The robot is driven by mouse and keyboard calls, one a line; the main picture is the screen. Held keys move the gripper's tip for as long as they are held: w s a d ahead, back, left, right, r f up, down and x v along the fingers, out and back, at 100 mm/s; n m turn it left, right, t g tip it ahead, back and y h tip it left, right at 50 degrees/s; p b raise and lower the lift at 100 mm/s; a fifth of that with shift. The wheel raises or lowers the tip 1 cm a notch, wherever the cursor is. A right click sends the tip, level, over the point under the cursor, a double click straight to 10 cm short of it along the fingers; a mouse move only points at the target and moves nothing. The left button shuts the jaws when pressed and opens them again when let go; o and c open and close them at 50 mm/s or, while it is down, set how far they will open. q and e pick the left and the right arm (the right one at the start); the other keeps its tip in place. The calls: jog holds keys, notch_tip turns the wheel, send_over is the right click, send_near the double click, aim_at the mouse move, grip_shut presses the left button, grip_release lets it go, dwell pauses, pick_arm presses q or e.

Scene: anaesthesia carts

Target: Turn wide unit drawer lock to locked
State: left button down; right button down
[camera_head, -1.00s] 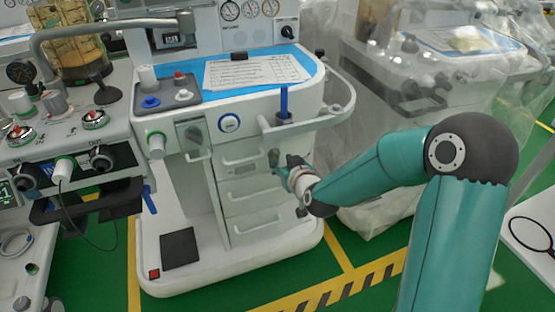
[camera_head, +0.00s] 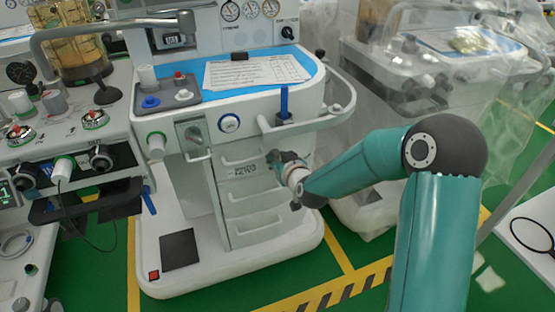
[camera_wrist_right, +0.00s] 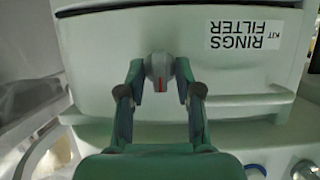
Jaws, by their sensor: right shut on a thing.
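The drawer lock is a small grey knob (camera_wrist_right: 157,66) with a red mark on the front of a white drawer (camera_wrist_right: 100,45) in the right wrist view. The red mark points down in that upside-down view. My right gripper (camera_wrist_right: 159,78) has a finger on each side of the knob and is shut on it. In the head view the right gripper (camera_head: 274,158) is at the upper drawers of the white unit (camera_head: 258,228), and its fingers hide the lock there. My left gripper is not in view.
The drawer carries a label (camera_wrist_right: 243,35) that reads upside down in the wrist view. A white rail (camera_head: 335,115) curves above my right forearm. A plastic-covered cart (camera_head: 440,75) stands to the right. Green floor (camera_head: 350,225) shows between them.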

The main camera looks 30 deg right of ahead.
jog(key=shift+d+f+m+t+y+b, duration=0.15)
jog(key=shift+m+t+y+b, duration=0.55)
jog(key=shift+m, duration=1.55)
jog(key=shift+d+f+m+t+y+b, duration=0.1)
jog(key=shift+d+m+t+y+b, duration=0.2)
jog(key=shift+m+t+y, duration=1.35)
jog(key=shift+d+f+m+t+y+b, duration=0.1)
jog(key=shift+m+y+b, duration=0.5)
jog(key=shift+m, duration=2.2)
